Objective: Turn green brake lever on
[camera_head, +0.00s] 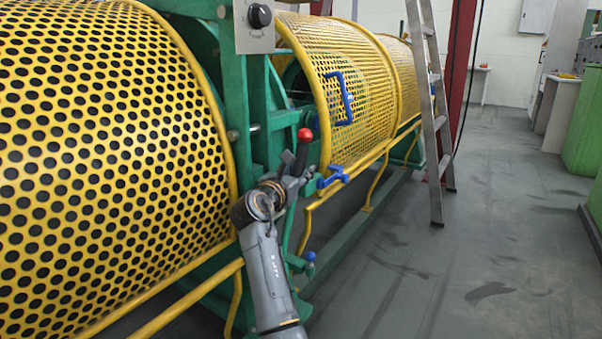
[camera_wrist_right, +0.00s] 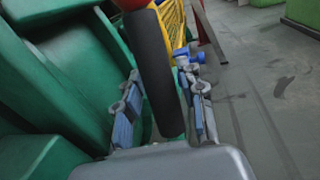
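The brake lever, with a red ball knob (camera_head: 304,135) and a black grip, stands on the green machine frame (camera_head: 237,110) between the two yellow mesh guards. In the wrist view its black grip (camera_wrist_right: 158,75) runs up the middle, with the red knob cut off at the top edge. My right gripper (camera_head: 291,172) is at the grip, with one blue-padded finger on each side of it in the wrist view (camera_wrist_right: 160,100). The fingers look apart, with narrow gaps beside the grip; firm contact does not show. My left gripper is not in view.
Yellow mesh guards (camera_head: 105,140) stand left and behind, the far one with a blue handle (camera_head: 340,98). A blue latch (camera_head: 333,177) sits on the yellow rail right of my gripper. A ladder (camera_head: 430,110) stands further back. The floor on the right is clear.

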